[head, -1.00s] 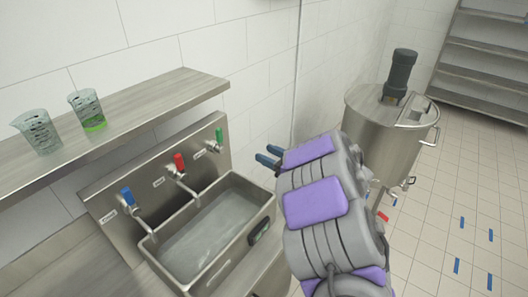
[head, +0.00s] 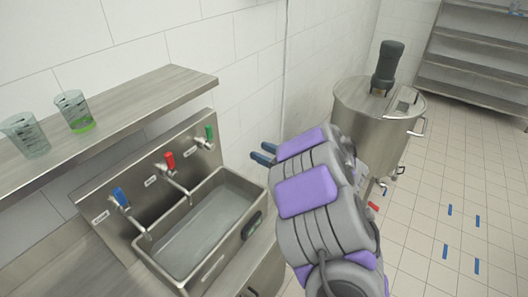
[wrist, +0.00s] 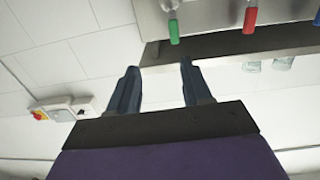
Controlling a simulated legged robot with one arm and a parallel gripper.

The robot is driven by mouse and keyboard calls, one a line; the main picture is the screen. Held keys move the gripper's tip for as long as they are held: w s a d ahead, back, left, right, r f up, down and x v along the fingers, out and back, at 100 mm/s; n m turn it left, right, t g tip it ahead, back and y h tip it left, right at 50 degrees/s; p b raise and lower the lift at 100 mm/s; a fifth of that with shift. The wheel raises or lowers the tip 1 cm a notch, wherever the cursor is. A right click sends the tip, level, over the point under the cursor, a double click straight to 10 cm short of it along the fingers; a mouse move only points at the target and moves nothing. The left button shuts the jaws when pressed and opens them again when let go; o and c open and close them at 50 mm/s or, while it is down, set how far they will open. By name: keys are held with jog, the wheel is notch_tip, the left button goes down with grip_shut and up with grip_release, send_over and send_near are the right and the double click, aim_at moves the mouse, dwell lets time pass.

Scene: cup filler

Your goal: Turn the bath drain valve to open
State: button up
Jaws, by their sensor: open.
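The metal bath (head: 205,235) holds clear liquid. On the steel panel behind it are a blue-handled valve (head: 121,197), a red-handled valve (head: 169,160) and a green-handled valve (head: 209,132). Their labels are too small to read, so I cannot tell which is the drain valve. My gripper (head: 263,154) is open and empty, right of the green handle and apart from it. In the wrist view the fingers (wrist: 158,68) are spread. There the green handle (wrist: 173,30) hangs beyond the fingertips, and the red handle (wrist: 249,20) is farther right.
A steel tank (head: 372,125) stands right of my arm. A box with a red-yellow knob (wrist: 41,115) shows in the wrist view. Floor at right is open.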

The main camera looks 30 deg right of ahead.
jog(key=p+v, duration=0.1)
jog(key=v, duration=1.6)
jog(key=shift+d, duration=0.2)
jog(key=shift+s, duration=0.1)
